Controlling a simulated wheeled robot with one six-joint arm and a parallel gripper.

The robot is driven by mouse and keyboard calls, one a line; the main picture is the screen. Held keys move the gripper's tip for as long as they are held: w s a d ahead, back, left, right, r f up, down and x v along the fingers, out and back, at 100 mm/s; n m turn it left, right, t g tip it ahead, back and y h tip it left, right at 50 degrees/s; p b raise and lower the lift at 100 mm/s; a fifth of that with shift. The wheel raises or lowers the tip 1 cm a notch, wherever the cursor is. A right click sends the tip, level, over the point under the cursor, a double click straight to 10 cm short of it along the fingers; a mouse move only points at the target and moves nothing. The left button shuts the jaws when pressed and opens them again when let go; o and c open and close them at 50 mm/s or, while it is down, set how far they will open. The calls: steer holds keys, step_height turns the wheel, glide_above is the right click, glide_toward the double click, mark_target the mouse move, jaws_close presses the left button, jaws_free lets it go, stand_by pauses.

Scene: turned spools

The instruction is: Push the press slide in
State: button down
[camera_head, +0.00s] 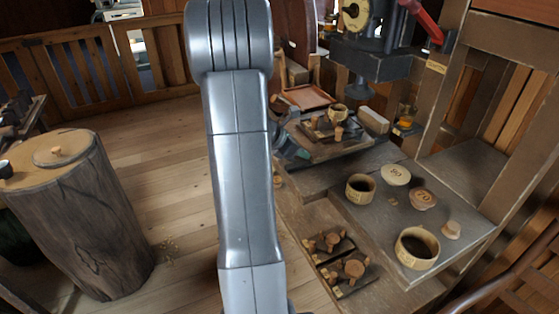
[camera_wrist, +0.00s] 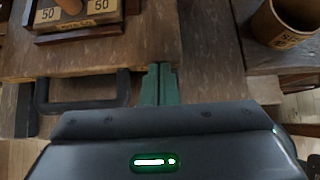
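The press slide looks to be the brown wooden board under the press; its bare top shows in the wrist view (camera_wrist: 190,40) and its edge in the head view (camera_head: 335,156). A dark bracket handle (camera_wrist: 85,104) sticks out from its near edge. My gripper (camera_wrist: 158,68) has its two green fingers together, with nothing seen between them. The fingertips are at the slide's near edge, right of the handle; I cannot tell whether they touch it. In the head view my arm hides most of the gripper and part of the slide. The press (camera_head: 370,62) stands behind, with a red lever (camera_head: 424,22).
A small tray with blocks marked 50 (camera_wrist: 102,6) sits on the slide. On the bench to the right are a cup (camera_head: 360,188), a larger cup (camera_head: 416,248) and round lids (camera_head: 396,174). Trays of spools (camera_head: 345,270) lie lower.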

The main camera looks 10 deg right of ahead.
mark_target(326, 149)
steer(key=d, duration=0.2)
steer(key=w+d, duration=0.1)
steer(key=d, duration=0.2)
steer(key=w+d, duration=0.1)
steer(key=d, duration=0.1)
steer(key=shift+w+d, duration=0.25)
steer(key=shift+d, duration=0.2)
steer(key=shift+a, duration=0.5)
steer(key=a, duration=0.2)
steer(key=s+a, duration=0.1)
steer(key=shift+s+a+r, duration=0.1)
steer(key=shift+a+r, duration=0.1)
steer(key=shift+r, duration=0.05)
steer(key=v, duration=0.9)
steer(key=shift+a+r, duration=0.15)
